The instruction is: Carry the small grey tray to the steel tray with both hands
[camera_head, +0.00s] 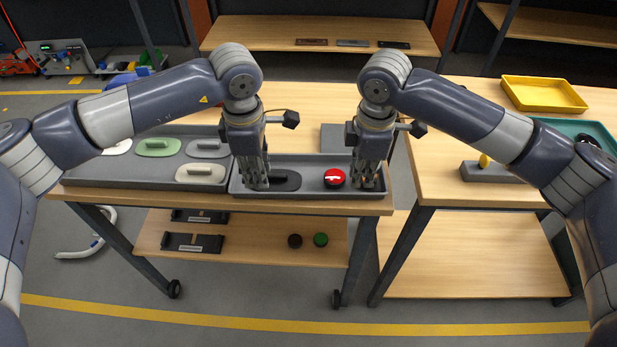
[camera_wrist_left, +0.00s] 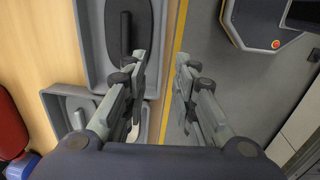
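The small grey tray (camera_head: 310,191) lies along the front edge of the left table. It holds a dark float-like piece (camera_head: 286,181), a red round piece (camera_head: 335,178) and a brownish piece partly hidden by my right gripper. My left gripper (camera_head: 257,184) is at the tray's left part; in the left wrist view (camera_wrist_left: 160,62) its fingers are apart, on either side of the tray's front wall. My right gripper (camera_head: 369,184) is at the tray's right end, its fingers apart. I cannot tell for sure which thing is the steel tray; a flat grey piece (camera_head: 335,138) lies behind the small tray.
A larger grey tray (camera_head: 120,186) with several float-like pieces sits directly left. The right table, across a gap, holds a yellow tray (camera_head: 543,94), a teal tray (camera_head: 603,130) and a grey block (camera_head: 490,173). Shelves lie below and a bench (camera_head: 320,30) stands behind.

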